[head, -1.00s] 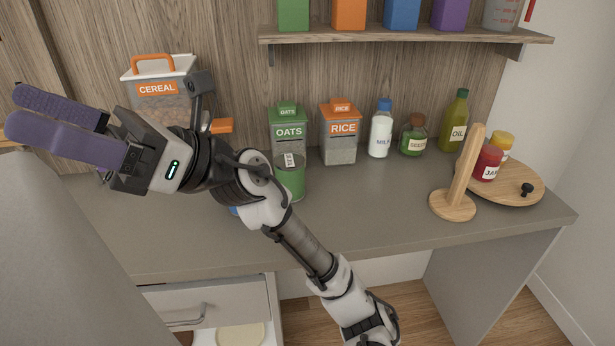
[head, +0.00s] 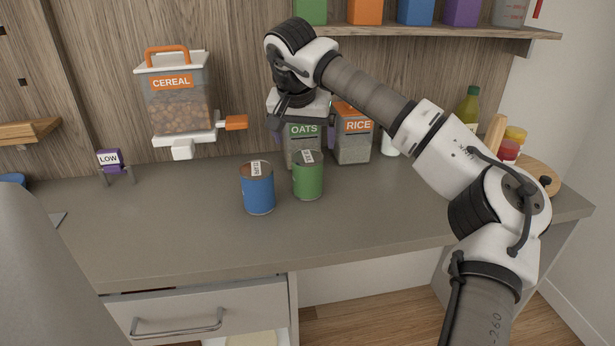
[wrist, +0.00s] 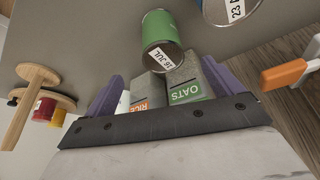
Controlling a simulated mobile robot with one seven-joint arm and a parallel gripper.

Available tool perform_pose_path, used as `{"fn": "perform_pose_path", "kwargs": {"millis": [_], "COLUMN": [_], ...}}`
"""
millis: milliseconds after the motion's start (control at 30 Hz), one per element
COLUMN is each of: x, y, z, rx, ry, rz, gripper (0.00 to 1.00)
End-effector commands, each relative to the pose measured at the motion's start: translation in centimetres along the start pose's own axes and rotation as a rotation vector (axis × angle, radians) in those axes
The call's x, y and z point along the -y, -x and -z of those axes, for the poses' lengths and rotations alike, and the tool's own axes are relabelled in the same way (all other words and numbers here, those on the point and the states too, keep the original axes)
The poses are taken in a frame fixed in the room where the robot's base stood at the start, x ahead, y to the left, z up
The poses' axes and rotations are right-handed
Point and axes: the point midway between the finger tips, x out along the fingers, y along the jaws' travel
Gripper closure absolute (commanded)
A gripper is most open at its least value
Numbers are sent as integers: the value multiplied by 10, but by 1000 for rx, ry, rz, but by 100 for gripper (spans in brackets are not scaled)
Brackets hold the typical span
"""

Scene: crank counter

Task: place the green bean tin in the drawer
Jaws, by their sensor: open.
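The green bean tin (head: 308,180) stands upright on the counter, right of a blue tin (head: 258,190), with a dated label on its lid. My gripper (head: 303,120) is up behind and above the green tin in the head view, its fingers partly hidden. In the wrist view my purple fingers (wrist: 161,75) are spread wide and empty. The green tin (wrist: 160,35) shows beyond them, apart from both. The drawer (head: 205,315) is under the counter at lower left, with a bar handle.
An oats box (head: 302,150) and a rice box (head: 353,145) stand close behind the green tin. A cereal dispenser (head: 178,105) with an orange lever is at left. A shelf (head: 440,32) hangs above. The counter front is clear.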

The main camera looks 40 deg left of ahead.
Motion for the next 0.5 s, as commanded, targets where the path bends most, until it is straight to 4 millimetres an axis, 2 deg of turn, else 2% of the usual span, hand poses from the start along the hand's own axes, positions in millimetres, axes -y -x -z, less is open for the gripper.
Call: {"fn": "perform_pose_path", "kwargs": {"millis": [100,300,500], "x": [1,2,2], "y": [-25,-60,-75], "z": [-2,-1,-2], "rx": [7,5,3], "ry": [2,2,2], "rz": [4,6,6], "gripper": [8,8,8]}}
